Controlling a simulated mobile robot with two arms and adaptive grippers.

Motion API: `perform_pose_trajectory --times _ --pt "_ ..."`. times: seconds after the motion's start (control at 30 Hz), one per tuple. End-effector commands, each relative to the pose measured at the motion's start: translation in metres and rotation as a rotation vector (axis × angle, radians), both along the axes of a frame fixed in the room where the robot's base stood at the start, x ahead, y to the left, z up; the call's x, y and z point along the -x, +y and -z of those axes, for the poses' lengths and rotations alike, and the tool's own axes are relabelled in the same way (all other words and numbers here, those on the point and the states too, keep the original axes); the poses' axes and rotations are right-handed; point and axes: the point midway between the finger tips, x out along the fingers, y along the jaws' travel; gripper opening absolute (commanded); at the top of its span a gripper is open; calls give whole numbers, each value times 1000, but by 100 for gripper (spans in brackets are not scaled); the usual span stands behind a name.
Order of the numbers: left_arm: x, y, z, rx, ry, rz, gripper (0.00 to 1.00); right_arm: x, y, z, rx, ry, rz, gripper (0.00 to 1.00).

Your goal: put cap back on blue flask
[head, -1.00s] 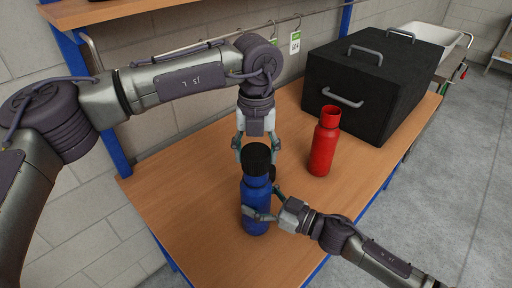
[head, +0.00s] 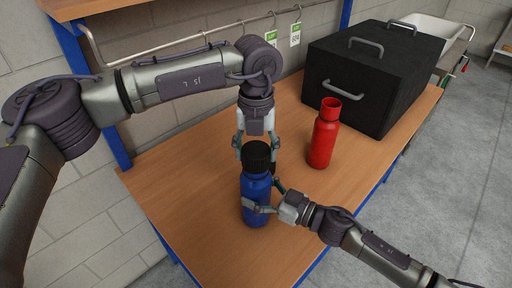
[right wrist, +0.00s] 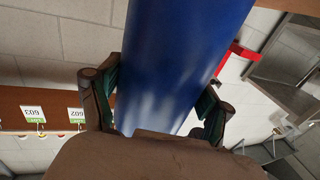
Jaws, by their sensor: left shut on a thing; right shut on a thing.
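The blue flask (head: 256,190) stands upright near the front of the wooden table. It also fills the middle of the right wrist view (right wrist: 180,60). The black ribbed cap (head: 257,153) is at the top of the flask, directly over its neck. The neck is hidden, so I cannot tell whether the cap is seated. My left gripper (head: 256,150) comes down from above and is shut on the cap, its fingers at either side. My right gripper (head: 264,200) comes from the right and is shut around the flask's body. It shows in the right wrist view (right wrist: 160,100).
A red flask (head: 323,138) stands open behind and to the right. A large black box (head: 365,75) with handles occupies the table's far right. A rail with price tags (head: 295,35) runs along the wall. The table (head: 190,190) is clear at left.

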Motion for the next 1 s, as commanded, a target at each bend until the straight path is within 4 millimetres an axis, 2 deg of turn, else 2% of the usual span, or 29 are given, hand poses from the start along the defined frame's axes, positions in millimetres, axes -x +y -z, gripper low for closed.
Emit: perform_pose_trajectory --times 0.37,0.9,0.93,1.0 --pt "0 0 0 0 -1 0 32 0 0 -1 -1 -1 0 16" --pt "0 0 11 1 -1 0 32 0 0 -1 0 -1 0 16" --pt "0 0 11 1 -1 0 32 0 0 -1 0 -1 0 0" --pt "0 0 11 1 -1 10 32 0 0 -1 0 -1 0 0"
